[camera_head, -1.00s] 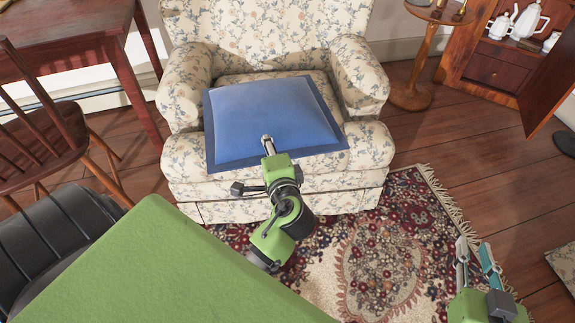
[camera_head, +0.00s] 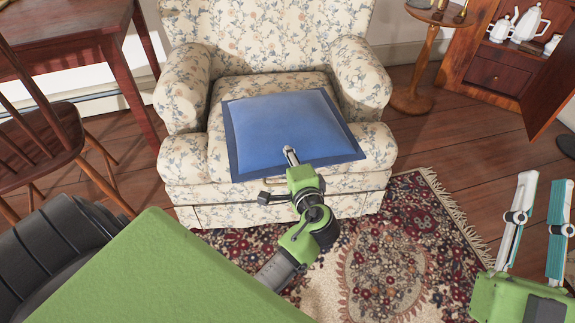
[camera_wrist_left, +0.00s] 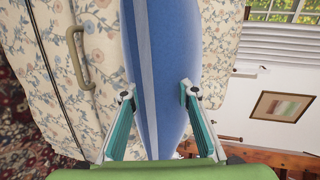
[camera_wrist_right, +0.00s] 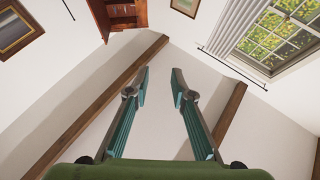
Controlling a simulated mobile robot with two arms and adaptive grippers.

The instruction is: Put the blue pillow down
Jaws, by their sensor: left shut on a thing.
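The blue pillow (camera_head: 285,128) with a darker border lies roughly flat at the front of the floral armchair's seat (camera_head: 222,100) in the head view. My left gripper (camera_head: 290,155) is at the pillow's front edge. In the left wrist view the gripper (camera_wrist_left: 158,92) has a finger on each side of the pillow (camera_wrist_left: 165,60) and is shut on it. Whether the pillow's weight rests on the seat is hidden. My right gripper (camera_head: 541,185) is at the right side, empty, its fingers apart. It also shows open in the right wrist view (camera_wrist_right: 160,75).
A wooden chair (camera_head: 60,140) and table (camera_head: 70,40) stand at the left. A small round table (camera_head: 425,60) and an open cabinet (camera_head: 490,75) with a white tea set are at the back right. A patterned rug (camera_head: 400,240) covers the floor in front.

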